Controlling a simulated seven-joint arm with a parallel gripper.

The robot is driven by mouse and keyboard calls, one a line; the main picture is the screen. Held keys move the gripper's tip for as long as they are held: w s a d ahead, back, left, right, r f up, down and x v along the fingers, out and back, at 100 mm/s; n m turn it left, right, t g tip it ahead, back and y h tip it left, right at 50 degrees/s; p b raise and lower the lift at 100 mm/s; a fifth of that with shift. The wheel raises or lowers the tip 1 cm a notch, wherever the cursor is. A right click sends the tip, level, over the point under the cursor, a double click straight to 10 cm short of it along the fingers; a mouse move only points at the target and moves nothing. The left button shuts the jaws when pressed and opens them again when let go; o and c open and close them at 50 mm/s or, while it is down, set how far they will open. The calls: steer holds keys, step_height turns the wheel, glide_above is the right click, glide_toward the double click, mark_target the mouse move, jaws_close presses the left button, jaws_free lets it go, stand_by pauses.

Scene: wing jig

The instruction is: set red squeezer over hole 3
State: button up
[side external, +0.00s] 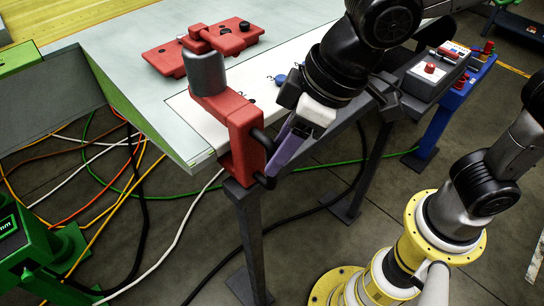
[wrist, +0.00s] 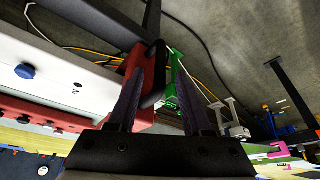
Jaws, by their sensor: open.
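The red squeezer (side external: 240,125) has a C-shaped red body and a grey cylinder (side external: 207,75) on top. It straddles the front edge of the panel at the near end of the white strip. Its dark handle loop is on the outer side. In the wrist view the squeezer (wrist: 133,68) is partly hidden by a finger. My gripper (side external: 273,160) is open, its purple fingers at the handle; in the wrist view the fingers (wrist: 161,65) stand either side of the dark handle. I cannot tell whether they touch it. The mark 3 (side external: 269,78) lies further along the strip, beside a blue plug (side external: 280,79).
A red plate with knobs (side external: 165,60) lies on the panel (side external: 110,55) behind the strip. A dark leg (side external: 250,235) stands below the squeezer. Cables cover the floor.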

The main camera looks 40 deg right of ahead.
steer(key=shift+x, duration=1.75)
jaws_close()
